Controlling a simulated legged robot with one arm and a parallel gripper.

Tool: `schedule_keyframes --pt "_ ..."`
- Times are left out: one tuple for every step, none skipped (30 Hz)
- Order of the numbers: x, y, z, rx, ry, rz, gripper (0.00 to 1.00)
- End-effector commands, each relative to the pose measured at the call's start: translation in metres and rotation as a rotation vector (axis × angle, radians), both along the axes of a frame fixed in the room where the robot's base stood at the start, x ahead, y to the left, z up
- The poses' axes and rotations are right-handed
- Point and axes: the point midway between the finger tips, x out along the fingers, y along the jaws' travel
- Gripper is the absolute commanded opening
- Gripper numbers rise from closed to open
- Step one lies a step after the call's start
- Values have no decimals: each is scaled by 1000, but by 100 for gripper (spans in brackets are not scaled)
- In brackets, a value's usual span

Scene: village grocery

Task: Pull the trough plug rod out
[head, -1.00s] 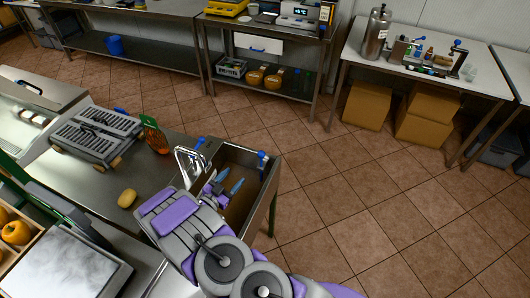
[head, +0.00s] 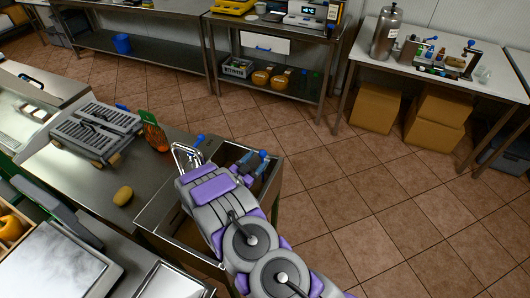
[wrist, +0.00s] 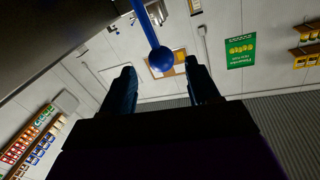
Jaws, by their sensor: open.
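The plug rod is blue, with a round ball end (wrist: 161,58) in the wrist view. Its shaft runs up out of that picture. In the head view a small blue top (head: 263,154) shows at the right side of the metal trough (head: 272,182), beside my gripper (head: 249,163). In the wrist view the two dark blue fingers of my gripper (wrist: 159,68) are apart, one on each side of the ball, with a gap to each. I cannot tell how deep the ball sits between them. My arm hides much of the trough, and the rod's lower end is hidden.
A tap with a blue lever (head: 198,140) stands at the trough's back left. A yellow potato-like item (head: 123,195) and an orange grater-like tool (head: 153,131) are on the counter to the left. The tiled floor (head: 340,200) on the right is clear.

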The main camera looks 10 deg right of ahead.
Motion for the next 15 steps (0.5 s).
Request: schedule_keyframes --pt "7 -9 -1 -1 -1 -5 60" --pt "11 -13 -1 -2 -1 -4 60" --pt "16 -17 -2 -3 -2 -4 60" --pt "20 -20 -2 -3 -1 -5 60" --pt "23 -22 -2 -5 0 -3 60" --pt "27 -26 -2 -6 1 -2 60" --pt "30 -29 -2 -7 2 -2 60" --pt "33 -32 -2 -5 2 -2 60" --pt "36 -35 -2 -6 2 -1 60" --pt "39 -37 -2 -6 2 -1 60" --pt "41 -39 -2 -6 2 0 60" --pt "43 -41 -2 -6 3 1 60" --pt "44 -43 -2 -6 3 1 60" --pt "46 -44 -2 -6 3 1 60" --pt "47 -46 -1 -6 3 1 60"
